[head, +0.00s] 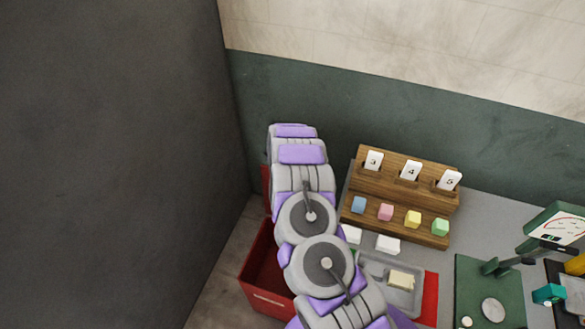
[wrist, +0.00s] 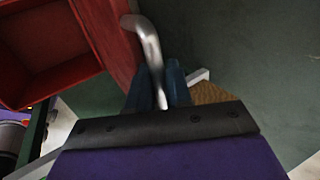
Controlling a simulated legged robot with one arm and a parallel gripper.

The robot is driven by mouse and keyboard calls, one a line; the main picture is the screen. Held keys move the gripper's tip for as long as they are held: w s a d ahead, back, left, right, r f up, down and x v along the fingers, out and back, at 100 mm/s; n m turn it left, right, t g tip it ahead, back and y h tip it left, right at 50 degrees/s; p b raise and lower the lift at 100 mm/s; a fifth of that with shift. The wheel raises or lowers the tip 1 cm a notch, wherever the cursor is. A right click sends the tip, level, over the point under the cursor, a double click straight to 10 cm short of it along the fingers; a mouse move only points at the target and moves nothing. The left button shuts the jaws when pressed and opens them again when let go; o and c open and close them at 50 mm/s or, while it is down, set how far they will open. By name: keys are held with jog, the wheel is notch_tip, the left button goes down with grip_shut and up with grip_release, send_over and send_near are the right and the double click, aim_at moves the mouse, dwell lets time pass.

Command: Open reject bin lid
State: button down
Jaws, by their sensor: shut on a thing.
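The red reject bin (head: 268,298) stands on the floor left of the grey table in the head view, partly behind my arm. Its dark inside shows. A narrow red strip of the lid (head: 266,188) rises at its back edge. In the wrist view the bin (wrist: 45,45) is at the upper left with its inside visible, and the red lid (wrist: 108,40) stands beside the opening. My gripper (wrist: 158,88) has its blue fingers shut around the bent metal handle (wrist: 147,42) on the lid. In the head view my gripper is hidden behind my arm.
A wooden rack (head: 400,195) with numbered cards and coloured foam blocks stands on the table (head: 485,215). A grey tray (head: 400,300) holds a pale block. A dark wall (head: 110,150) is close on the left.

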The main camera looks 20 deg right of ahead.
jog(key=c, duration=1.2)
grip_release()
jog(key=shift+s, duration=0.1)
jog(key=shift+a+r, duration=0.2)
jog(key=shift+r, duration=0.2)
jog(key=b+v, duration=0.2)
jog(key=v, duration=1.4)
jog(key=shift+s+r+b, duration=0.2)
jog(key=shift+b, duration=0.1)
jog(key=shift+s+f, duration=0.1)
